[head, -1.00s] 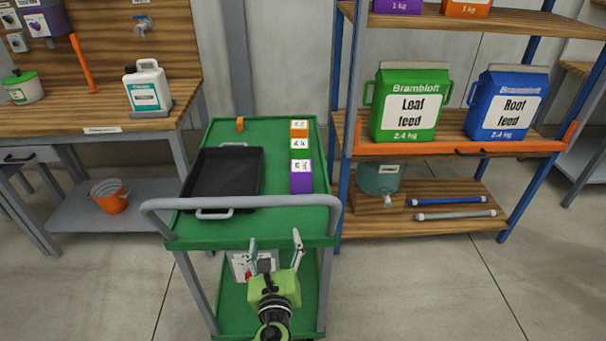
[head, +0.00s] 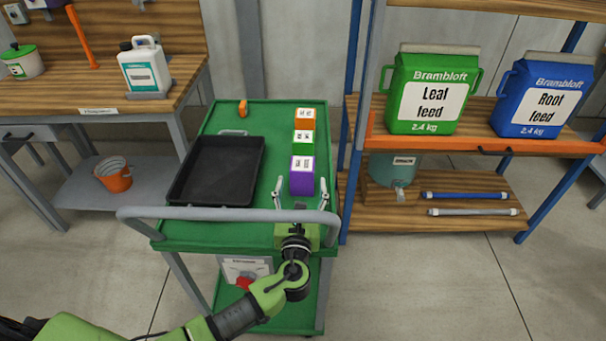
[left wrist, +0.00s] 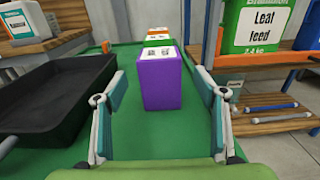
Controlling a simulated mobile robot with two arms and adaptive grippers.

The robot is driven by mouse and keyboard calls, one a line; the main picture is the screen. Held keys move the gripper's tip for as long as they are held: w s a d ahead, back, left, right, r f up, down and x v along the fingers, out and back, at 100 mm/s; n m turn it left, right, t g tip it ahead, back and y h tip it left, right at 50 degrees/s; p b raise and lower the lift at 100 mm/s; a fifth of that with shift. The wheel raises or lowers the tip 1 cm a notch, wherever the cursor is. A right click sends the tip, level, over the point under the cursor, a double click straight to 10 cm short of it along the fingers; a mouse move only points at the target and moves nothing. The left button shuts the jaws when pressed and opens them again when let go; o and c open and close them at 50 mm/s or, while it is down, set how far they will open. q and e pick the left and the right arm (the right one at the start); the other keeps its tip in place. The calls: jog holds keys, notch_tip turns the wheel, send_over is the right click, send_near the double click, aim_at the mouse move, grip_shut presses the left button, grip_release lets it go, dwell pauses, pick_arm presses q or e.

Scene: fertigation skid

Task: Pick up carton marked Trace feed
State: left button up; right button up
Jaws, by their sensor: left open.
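Three small cartons stand in a row on the green cart top: a purple one (head: 302,176) nearest, a green one (head: 303,143) behind it, and an orange one (head: 305,118) farthest. Their labels are too small to read, so I cannot tell which is marked Trace feed. My left gripper (head: 301,194) is open and empty over the cart's near end, its fingers pointing at the purple carton. In the left wrist view the purple carton (left wrist: 161,83) stands upright between and beyond the open fingers, apart from them. My right gripper is not in view.
A black tray (head: 216,172) lies left of the cartons. The cart's grey handle rail (head: 180,212) runs across its near end. A shelf at right holds large Leaf feed (head: 425,95) and Root feed (head: 541,98) packs. A workbench (head: 90,93) stands at left.

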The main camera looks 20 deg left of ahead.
aim_at(302, 169)
pick_arm(q)
jog(key=shift+w+a, duration=0.1)
jog(key=shift+w, duration=0.4)
jog(key=x, duration=0.5)
jog(key=shift+w+a+f, duration=0.15)
jog(key=shift+w+f, duration=0.05)
jog(key=shift+w, duration=0.1)
jog(key=c, duration=1.4)
jog(key=shift+r, duration=0.1)
jog(key=shift+c, duration=0.5)
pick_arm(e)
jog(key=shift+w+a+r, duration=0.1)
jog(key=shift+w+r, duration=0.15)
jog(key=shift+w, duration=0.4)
